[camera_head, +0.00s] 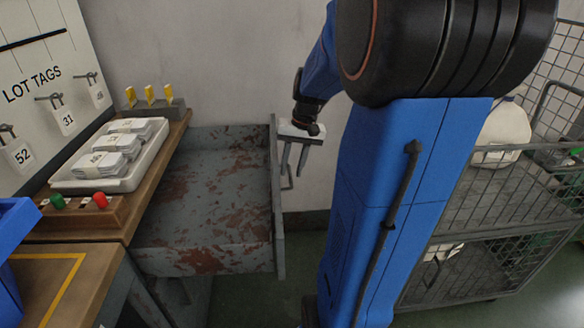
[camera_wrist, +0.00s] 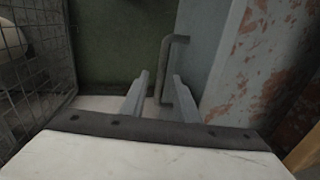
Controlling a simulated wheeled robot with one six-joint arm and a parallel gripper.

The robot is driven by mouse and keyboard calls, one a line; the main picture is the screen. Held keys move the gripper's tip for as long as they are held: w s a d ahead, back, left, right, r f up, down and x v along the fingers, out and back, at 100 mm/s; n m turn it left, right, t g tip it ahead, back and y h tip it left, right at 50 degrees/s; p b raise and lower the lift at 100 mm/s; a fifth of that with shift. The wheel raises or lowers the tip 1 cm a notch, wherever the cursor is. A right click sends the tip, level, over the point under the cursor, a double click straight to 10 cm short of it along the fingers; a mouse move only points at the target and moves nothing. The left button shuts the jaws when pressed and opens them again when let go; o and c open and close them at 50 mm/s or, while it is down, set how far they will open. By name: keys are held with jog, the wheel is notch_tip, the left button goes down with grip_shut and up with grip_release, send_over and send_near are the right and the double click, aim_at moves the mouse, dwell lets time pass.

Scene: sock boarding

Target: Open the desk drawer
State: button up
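The grey, rust-worn desk drawer (camera_head: 205,205) stands pulled well out to the right of the wooden desk (camera_head: 150,175), its empty inside showing. Its handle (camera_head: 289,183) is on the outer face of the front panel (camera_head: 278,225). My gripper (camera_head: 292,172) points down beside that panel at the handle. In the wrist view, the fingers of my gripper (camera_wrist: 161,75) are apart. The handle (camera_wrist: 166,65) shows between them, with visible gaps; I cannot tell whether either finger touches it. The drawer front (camera_wrist: 207,50) is right of the fingers there.
A white tray of tagged packets (camera_head: 65,184) and a box with green and red buttons (camera_head: 80,214) stand on the desk. A wire cage cart (camera_head: 470,225) is at the right. A wall (camera_head: 235,90) is behind the drawer.

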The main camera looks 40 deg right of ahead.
jog(key=shift+r, duration=0.1)
notch_tip(320, 180, up, 17)
jog(key=s+d, duration=0.2)
jog(key=shift+d, duration=0.35)
dwell(0.6)
